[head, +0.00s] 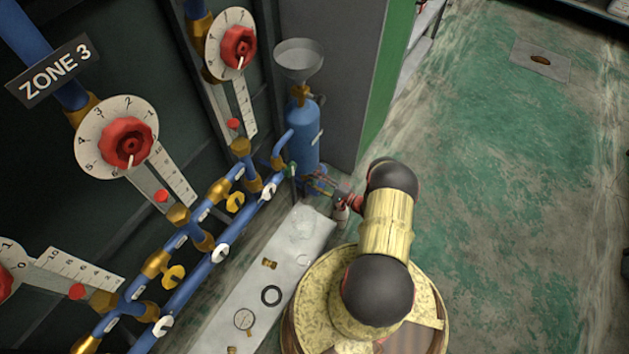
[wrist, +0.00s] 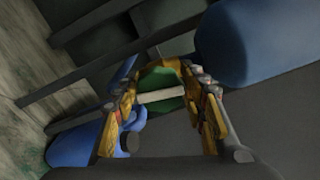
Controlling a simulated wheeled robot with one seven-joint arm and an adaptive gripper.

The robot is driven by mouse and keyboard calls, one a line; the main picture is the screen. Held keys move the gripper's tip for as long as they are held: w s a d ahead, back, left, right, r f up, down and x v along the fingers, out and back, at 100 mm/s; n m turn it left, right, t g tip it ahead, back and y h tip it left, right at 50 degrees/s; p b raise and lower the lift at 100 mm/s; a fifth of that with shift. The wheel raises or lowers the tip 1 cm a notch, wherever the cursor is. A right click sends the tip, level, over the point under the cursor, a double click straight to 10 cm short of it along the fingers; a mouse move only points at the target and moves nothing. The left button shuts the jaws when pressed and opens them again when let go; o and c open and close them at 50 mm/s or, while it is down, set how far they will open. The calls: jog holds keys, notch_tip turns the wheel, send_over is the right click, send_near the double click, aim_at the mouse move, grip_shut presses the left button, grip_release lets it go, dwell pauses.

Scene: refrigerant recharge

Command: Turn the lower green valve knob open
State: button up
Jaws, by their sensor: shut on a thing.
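The green valve knob (wrist: 160,92) shows in the wrist view, round, with a pale bar across its face. My gripper (wrist: 165,100) has its two yellow fingers on either side of the knob and is shut on it. In the head view the knob (head: 293,170) is a small green patch at the end of the blue pipe, beside the blue tank. My gripper (head: 318,182) reaches it there from the right. The fingers hide parts of the knob's rim.
The blue tank (head: 305,135) with a funnel (head: 299,58) stands just behind. Blue pipes with yellow and white valve handles (head: 220,252) run along the left. A pale mat (head: 250,315) with small parts lies below. The green floor (head: 500,180) at right is open.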

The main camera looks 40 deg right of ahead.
jog(key=shift+f+n, duration=0.1)
jog(key=shift+n, duration=0.7)
jog(key=o, duration=1.2)
jog(key=v, duration=1.2)
